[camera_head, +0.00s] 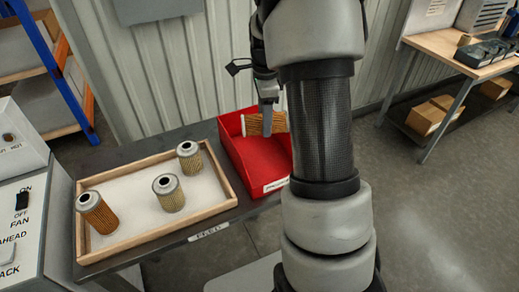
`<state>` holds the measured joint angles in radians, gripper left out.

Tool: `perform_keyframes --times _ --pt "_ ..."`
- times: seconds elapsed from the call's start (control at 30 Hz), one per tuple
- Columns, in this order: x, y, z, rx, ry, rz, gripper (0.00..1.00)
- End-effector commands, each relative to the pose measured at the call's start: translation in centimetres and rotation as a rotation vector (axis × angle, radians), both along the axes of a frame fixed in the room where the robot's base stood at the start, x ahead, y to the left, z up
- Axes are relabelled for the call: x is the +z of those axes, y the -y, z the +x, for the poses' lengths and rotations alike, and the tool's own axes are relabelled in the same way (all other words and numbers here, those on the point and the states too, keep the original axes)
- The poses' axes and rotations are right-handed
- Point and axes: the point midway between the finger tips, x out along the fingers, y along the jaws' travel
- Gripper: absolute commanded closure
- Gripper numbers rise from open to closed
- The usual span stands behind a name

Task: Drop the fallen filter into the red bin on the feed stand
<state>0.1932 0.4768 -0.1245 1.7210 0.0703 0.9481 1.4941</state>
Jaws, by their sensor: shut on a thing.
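A filter (254,125) with orange-brown pleats and pale end caps lies on its side at the red bin (257,184). My gripper (268,120) points down and is shut on this filter, over the back part of the bin. I cannot tell whether the filter touches the bin. My arm hides the bin's right side and part of the gripper. The red bin stands at the right end of the dark feed stand (170,145), with a white label on its front.
A wooden tray (158,248) left of the bin holds three upright filters: an orange one (97,213) and two pale ones (169,193) (189,158). A grey control box (22,210) stands at left. A corrugated wall rises behind. A workbench (458,55) is at right.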

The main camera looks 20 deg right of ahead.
Motion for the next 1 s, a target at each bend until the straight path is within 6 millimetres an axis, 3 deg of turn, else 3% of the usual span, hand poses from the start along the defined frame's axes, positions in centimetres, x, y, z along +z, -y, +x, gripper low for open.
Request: perform_keyframes --times 0.03,0.23,0.6,0.63,0.73,1.0 --pt "-1.2 0.0 0.0 0.0 0.0 0.0 0.77" --pt "-3.4 0.0 0.0 0.0 0.0 0.0 0.77" --pt "-3.9 0.0 0.0 0.0 0.0 0.0 0.77" --pt "-3.9 0.0 0.0 0.0 0.0 0.0 0.51" --pt "-3.9 0.0 0.0 0.0 0.0 0.0 0.34" --pt "-4.0 0.0 0.0 0.0 0.0 0.0 0.31"
